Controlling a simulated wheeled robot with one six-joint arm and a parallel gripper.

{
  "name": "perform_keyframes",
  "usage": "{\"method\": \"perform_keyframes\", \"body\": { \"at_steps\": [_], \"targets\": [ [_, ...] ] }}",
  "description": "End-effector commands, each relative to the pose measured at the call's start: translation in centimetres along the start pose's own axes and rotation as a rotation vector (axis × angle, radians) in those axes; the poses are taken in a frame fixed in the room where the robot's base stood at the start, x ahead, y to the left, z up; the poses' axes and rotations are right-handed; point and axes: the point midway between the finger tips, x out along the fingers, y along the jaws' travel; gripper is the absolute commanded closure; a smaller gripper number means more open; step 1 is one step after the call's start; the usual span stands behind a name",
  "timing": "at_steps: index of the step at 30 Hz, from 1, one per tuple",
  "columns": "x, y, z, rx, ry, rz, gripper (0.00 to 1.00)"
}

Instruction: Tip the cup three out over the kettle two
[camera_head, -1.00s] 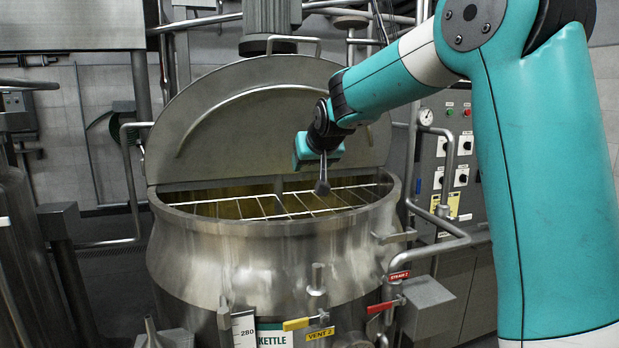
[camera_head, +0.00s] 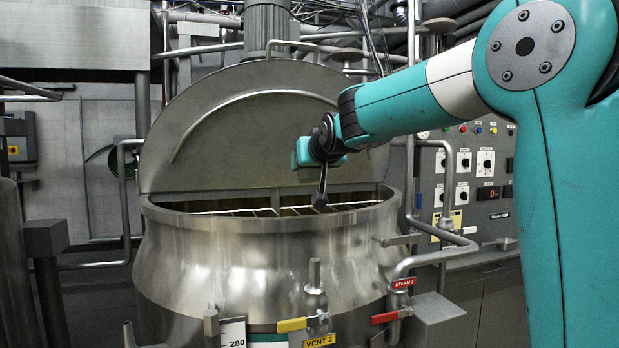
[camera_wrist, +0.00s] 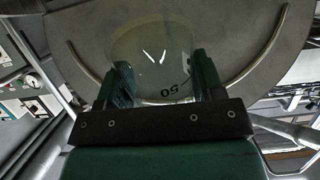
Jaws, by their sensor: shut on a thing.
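The kettle two (camera_head: 270,255) is a wide steel vessel with VENT 2 and STEAM 2 tags, its lid (camera_head: 255,125) raised behind the opening. A pale wire grid (camera_head: 250,211) crosses its mouth. My gripper (camera_head: 304,152) is above the kettle's mouth, in front of the lid. In the wrist view, my gripper's two green fingers (camera_wrist: 165,82) are shut on a see-through cup (camera_wrist: 150,62) marked 50, taken as cup three. In the head view I cannot make out the cup. A thin dark rod with a rounded end hangs below my wrist, near the grid.
A control panel (camera_head: 470,180) stands at the right behind my arm. Pipes run beside the kettle, and a red valve handle (camera_head: 385,318) and a yellow one (camera_head: 292,325) are on its front. A steel post (camera_head: 45,240) stands at the left.

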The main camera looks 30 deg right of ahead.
Motion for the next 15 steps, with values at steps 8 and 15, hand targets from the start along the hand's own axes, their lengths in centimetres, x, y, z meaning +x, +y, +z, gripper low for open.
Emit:
{"method": "perform_keyframes", "body": {
  "at_steps": [8,15],
  "targets": [
    [-0.04,-0.01,1.03,0.000,0.097,0.000,0.62],
    [-0.20,-0.01,1.38,0.000,0.180,0.000,0.62]
  ]
}}
